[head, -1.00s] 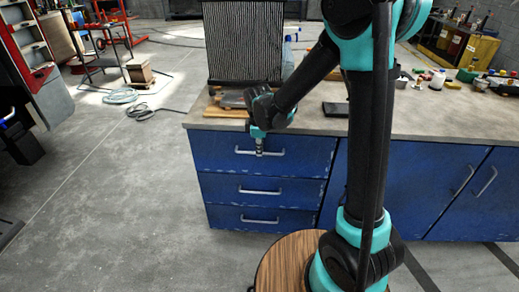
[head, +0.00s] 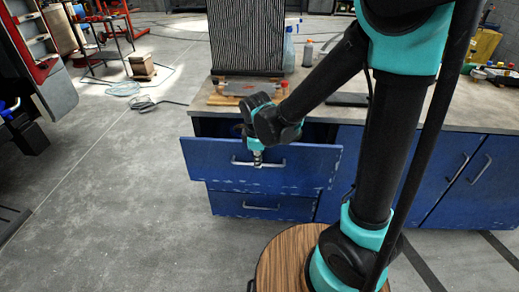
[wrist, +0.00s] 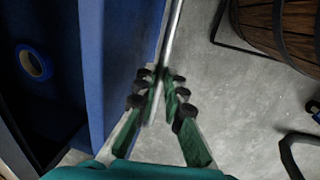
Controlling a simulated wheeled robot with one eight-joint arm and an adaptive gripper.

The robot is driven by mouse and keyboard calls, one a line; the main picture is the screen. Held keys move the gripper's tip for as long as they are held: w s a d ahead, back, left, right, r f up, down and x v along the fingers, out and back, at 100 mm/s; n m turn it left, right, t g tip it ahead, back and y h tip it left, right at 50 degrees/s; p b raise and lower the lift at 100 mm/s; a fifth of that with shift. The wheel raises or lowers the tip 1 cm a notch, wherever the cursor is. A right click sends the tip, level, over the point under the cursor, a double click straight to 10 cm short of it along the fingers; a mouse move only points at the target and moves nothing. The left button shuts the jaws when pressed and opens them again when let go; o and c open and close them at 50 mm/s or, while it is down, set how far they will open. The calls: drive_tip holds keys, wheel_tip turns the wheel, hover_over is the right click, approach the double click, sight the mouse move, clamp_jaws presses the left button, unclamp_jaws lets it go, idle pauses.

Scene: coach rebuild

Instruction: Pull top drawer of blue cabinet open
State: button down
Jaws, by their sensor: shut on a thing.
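The top drawer (head: 310,165) of the blue cabinet is pulled part of the way out, and its front stands well forward of the worktop edge. Its silver bar handle (head: 274,163) runs across the front. My gripper (head: 257,162) is shut on this handle, near its middle. In the wrist view, the fingers (wrist: 160,82) close around the handle bar (wrist: 172,40). The drawer's inside shows on the left of that view, with a blue roll of tape (wrist: 46,68) in it.
The worktop (head: 400,112) carries a dark finned panel (head: 247,40), a bottle (head: 289,48) and small items. A lower drawer (head: 225,203) is closed, as are the doors on the right. A wooden round top (head: 285,262) is near my base.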

drive_tip(key=s, duration=1.9)
drive_tip(key=shift+a, duration=0.35)
drive_tip(key=shift+w, duration=0.1)
drive_tip(key=c, duration=1.6)
unclamp_jaws()
wheel_tip(320, 180, up, 12)
drive_tip(key=s, duration=0.2)
drive_tip(key=shift+s, duration=0.15)
drive_tip(key=shift+f, duration=0.1)
